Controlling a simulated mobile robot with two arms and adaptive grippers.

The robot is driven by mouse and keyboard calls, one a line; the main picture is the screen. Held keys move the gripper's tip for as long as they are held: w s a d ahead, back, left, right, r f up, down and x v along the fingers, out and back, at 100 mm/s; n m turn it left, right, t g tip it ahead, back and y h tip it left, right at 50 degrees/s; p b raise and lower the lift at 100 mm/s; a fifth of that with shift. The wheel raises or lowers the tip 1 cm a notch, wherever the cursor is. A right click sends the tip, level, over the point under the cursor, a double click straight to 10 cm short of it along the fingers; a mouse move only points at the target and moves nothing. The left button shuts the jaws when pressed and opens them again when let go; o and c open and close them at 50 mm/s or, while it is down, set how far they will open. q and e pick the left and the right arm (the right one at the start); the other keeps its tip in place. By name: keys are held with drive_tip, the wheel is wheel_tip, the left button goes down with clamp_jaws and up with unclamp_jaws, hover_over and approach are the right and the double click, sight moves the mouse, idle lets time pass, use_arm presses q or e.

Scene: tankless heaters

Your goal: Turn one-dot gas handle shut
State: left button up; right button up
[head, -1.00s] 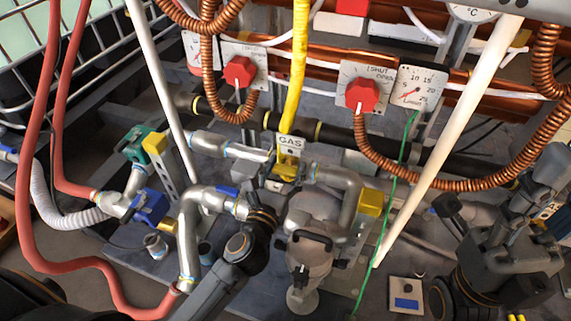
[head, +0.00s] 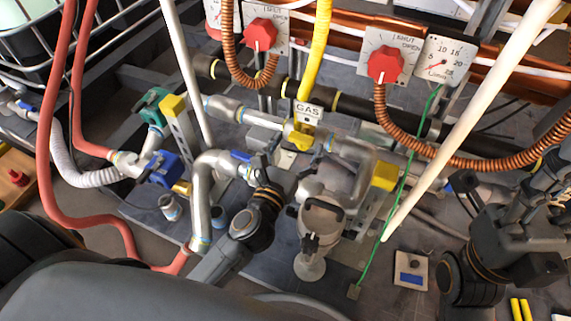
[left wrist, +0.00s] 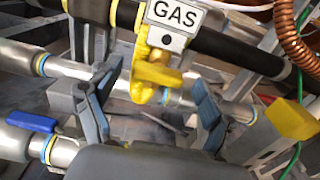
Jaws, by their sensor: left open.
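The yellow gas handle (head: 299,141) sits on the valve under the GAS plate (head: 308,114), at the foot of the yellow hose. In the left wrist view the yellow handle (left wrist: 158,74) sticks out below the GAS plate (left wrist: 172,17), which bears a single black dot. My left gripper (head: 287,168) is just in front of the valve. In the left wrist view its two fingers (left wrist: 150,100) are wide apart, one on each side of the handle, with no clear contact. My right gripper (head: 500,225) is at the right, away from the valve; its fingers are unclear.
Silver pipes (head: 212,180) with a blue lever (head: 241,156) lie left of the valve. A yellow block (head: 385,177), a green wire (head: 400,175) and a white slanted pole (head: 470,120) stand to the right. Red knobs (head: 386,64) and copper coils are behind.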

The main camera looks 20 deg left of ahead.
use_arm(q)
drive_tip(key=s, duration=0.9)
drive_tip(key=shift+a, duration=0.15)
drive_tip(key=shift+s, duration=0.1)
